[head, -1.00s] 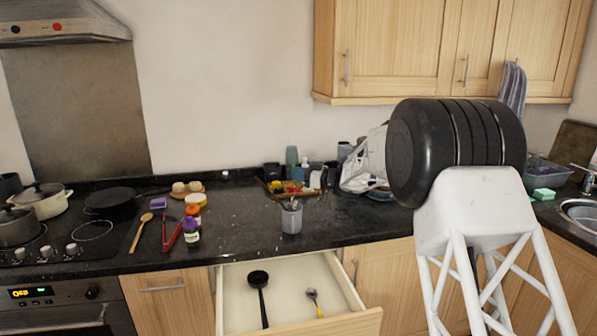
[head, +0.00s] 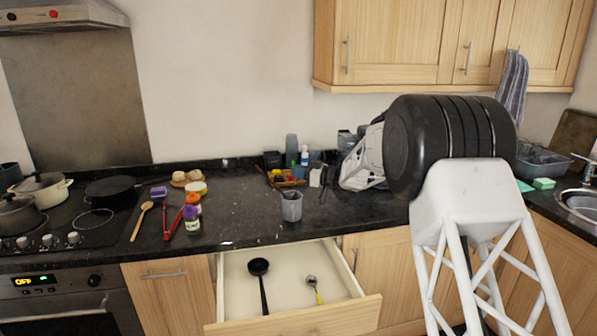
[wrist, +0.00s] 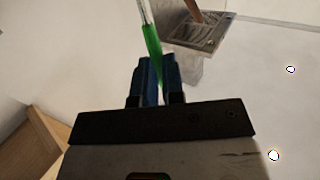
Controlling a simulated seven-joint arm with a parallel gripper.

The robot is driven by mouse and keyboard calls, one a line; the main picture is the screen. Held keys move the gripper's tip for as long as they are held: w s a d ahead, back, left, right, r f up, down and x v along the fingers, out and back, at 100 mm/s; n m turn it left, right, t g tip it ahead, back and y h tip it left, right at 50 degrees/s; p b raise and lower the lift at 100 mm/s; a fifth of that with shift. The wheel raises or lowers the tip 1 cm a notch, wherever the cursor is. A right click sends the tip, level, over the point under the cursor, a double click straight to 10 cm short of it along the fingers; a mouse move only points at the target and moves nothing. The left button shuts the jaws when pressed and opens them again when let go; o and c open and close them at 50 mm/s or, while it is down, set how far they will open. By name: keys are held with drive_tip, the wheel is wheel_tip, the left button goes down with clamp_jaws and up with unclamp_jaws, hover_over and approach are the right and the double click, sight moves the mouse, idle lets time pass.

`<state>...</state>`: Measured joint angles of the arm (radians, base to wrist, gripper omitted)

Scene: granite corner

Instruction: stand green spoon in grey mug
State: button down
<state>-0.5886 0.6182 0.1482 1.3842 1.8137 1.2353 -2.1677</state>
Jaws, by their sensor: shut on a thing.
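The grey mug (head: 292,207) stands upright on the dark worktop, behind the open drawer, in the head view. Its inside is too small to make out. In the wrist view my gripper (wrist: 153,68), with blue fingers, is shut on the green handle of the spoon (wrist: 152,42). The spoon's pale shaft runs up out of the top of that picture, so its far end is out of sight. In the head view I cannot clearly make out my gripper or the green spoon. I cannot tell how far the spoon is from the mug.
The open drawer (head: 235,303) holds a black ladle (head: 259,268) and a yellow-handled spoon (head: 312,283).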

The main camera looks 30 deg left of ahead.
drive_tip(key=c, duration=1.1)
unclamp_jaws()
drive_tip(key=shift+c, duration=0.2)
drive_tip(key=shift+d, duration=0.1)
drive_tip(key=w+d, duration=0.1)
drive_tip(key=d, duration=0.6)
drive_tip(key=shift+w+d, duration=0.15)
drive_tip(key=shift+d, duration=0.05)
drive_tip(key=shift+d, duration=0.1)
